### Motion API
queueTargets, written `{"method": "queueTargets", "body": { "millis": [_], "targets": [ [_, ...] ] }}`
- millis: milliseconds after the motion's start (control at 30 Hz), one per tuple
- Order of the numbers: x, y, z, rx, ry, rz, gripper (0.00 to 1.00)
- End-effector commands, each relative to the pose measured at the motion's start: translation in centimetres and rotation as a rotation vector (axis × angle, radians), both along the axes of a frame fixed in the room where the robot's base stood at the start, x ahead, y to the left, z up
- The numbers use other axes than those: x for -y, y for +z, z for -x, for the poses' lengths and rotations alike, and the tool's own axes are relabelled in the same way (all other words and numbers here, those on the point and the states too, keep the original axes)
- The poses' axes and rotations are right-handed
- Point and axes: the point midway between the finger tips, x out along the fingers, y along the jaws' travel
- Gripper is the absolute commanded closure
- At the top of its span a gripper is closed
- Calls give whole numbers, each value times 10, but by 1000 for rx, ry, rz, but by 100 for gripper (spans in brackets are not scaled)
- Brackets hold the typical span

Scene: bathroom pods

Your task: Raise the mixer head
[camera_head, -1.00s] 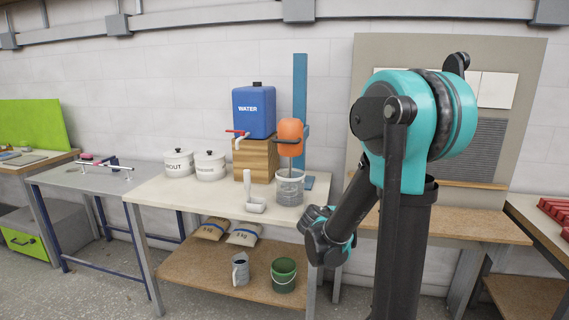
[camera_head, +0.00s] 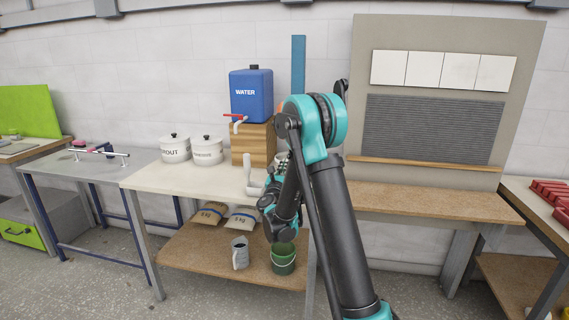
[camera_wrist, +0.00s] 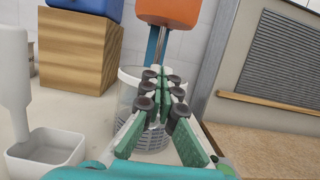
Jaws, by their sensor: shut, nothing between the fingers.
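The orange mixer head (camera_wrist: 168,12) shows at the top of the wrist view, above a clear bucket (camera_wrist: 128,92). In the head view my arm hides the mixer head and most of the bucket. The blue mixer post (camera_head: 298,68) stands upright behind my arm, and part of it shows in the wrist view (camera_wrist: 152,45). My gripper (camera_wrist: 160,72) is shut and empty. In the wrist view its fingers lie in front of the bucket and below the mixer head. I cannot tell whether they touch the bucket.
A blue water container (camera_head: 251,95) sits on a wooden block (camera_head: 253,144). Two white pots (camera_head: 207,151) stand to its left. A white scoop (camera_wrist: 48,150) lies on the table left of my gripper. A green bucket (camera_head: 283,262) and grey jug (camera_head: 240,252) are on the lower shelf.

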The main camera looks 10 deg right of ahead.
Motion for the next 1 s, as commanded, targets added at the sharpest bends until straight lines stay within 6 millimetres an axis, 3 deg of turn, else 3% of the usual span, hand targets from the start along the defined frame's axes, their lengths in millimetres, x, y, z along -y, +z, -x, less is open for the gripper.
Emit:
{"method": "queueTargets", "body": {
  "millis": [367, 633, 1000],
  "targets": [
    [24, 18, -69, 0, -2, -4, 100],
    [23, 51, -68, 0, -1, -4, 100],
    [23, 58, -68, 0, -1, -4, 100]
  ]
}}
